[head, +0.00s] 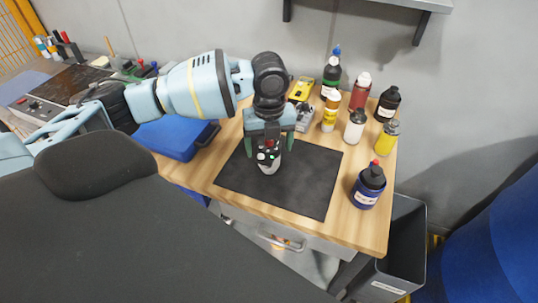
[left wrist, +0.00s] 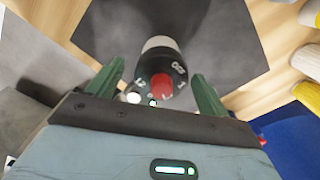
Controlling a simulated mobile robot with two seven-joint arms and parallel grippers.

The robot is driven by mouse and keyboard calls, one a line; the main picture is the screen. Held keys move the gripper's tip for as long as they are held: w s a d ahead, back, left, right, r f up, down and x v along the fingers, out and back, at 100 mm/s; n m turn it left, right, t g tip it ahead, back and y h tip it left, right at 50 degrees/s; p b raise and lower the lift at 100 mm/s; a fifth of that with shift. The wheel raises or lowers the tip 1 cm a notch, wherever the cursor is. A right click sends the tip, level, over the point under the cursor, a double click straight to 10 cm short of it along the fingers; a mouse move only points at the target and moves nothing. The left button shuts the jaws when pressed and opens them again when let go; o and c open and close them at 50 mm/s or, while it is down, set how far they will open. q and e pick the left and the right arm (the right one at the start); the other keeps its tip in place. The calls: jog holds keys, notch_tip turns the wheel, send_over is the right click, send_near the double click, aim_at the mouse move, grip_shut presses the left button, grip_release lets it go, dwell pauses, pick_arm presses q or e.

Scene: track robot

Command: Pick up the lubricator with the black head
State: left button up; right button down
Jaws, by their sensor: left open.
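The lubricator with the black head (head: 268,163) stands on the black mat (head: 318,180) on the wooden table. In the left wrist view the lubricator (left wrist: 161,62) shows a pale body, a black head with white marks and a red tip. My left gripper (head: 269,150) is directly over it, pointing down, with its green fingers open on either side. In the left wrist view the gripper (left wrist: 158,72) has visible gaps between both fingers and the lubricator. My right gripper is not in view.
Several bottles, including a white one (head: 354,126) and a yellow one (head: 387,138), stand at the table's back right. A dark blue bottle (head: 368,187) stands right of the mat. A blue case (head: 172,138) lies left. The mat's right part is clear.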

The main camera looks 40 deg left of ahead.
pick_arm(q)
jog(key=shift+f, duration=0.8)
jog(key=shift+c, duration=0.3)
jog(key=c, duration=1.2)
jog(key=shift+r, duration=0.1)
